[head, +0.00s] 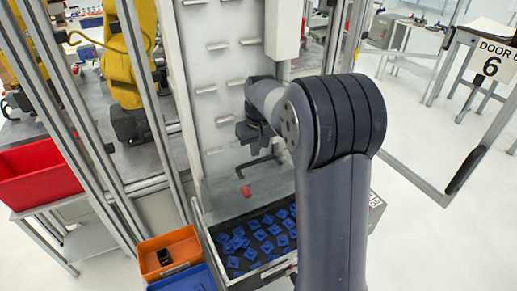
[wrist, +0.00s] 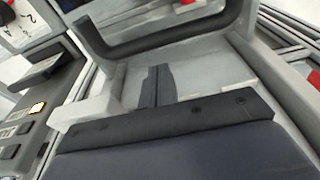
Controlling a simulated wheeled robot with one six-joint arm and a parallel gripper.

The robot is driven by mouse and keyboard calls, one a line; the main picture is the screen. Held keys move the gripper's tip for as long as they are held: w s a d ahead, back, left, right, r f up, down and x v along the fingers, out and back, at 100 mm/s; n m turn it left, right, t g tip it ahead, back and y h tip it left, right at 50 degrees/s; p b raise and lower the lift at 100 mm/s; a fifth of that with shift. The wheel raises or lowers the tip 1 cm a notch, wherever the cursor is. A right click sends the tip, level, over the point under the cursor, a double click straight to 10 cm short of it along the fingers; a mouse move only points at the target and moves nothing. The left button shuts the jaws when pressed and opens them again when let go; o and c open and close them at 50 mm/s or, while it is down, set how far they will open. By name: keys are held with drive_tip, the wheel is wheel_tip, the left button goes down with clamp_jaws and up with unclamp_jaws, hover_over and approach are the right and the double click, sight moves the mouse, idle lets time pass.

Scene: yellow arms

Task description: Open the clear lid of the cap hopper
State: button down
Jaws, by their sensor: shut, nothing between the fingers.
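The cap hopper (head: 205,236) is an open-topped grey bin holding several blue caps (head: 255,240), low in the head view. Its clear lid (head: 222,188) appears raised at the bin's back, tilted up toward the white panel; its exact angle is hard to tell. A dark bar handle (head: 258,164) shows at the lid's upper part, and large across the top of the wrist view (wrist: 160,42). My gripper (head: 254,146) is just above the handle in the head view, shut and empty. Its fingers (wrist: 158,82) sit below the bar in the wrist view; contact cannot be told.
An orange bin (head: 150,243) with a dark part and a blue bin (head: 185,280) stand left of the hopper. A white cleated panel (head: 215,90) rises behind it. Metal posts (head: 85,120) stand left. A red part (head: 246,190) shows near the lid.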

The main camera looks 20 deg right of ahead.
drive_tip(key=shift+s+d+r, duration=0.1)
drive_tip(key=shift+s, duration=0.45)
drive_tip(key=shift+s+d+r, duration=0.1)
drive_tip(key=shift+s, duration=0.4)
drive_tip(key=shift+s+d+t+b, duration=0.15)
drive_tip(key=shift+s+t+b, duration=0.25)
drive_tip(key=shift+s+b, duration=0.45)
drive_tip(key=shift+s+d+r+b, duration=0.15)
drive_tip(key=shift+s+r+b, duration=0.15)
drive_tip(key=shift+s, duration=0.35)
drive_tip(key=shift+r, duration=0.1)
wheel_tip(320, 180, up, 10)
hover_over(262, 161)
drive_tip(key=s, duration=0.3)
drive_tip(key=shift+s+d+r+b, duration=0.1)
drive_tip(key=shift+s+d+b, duration=0.1)
drive_tip(key=shift+d+b, duration=0.25)
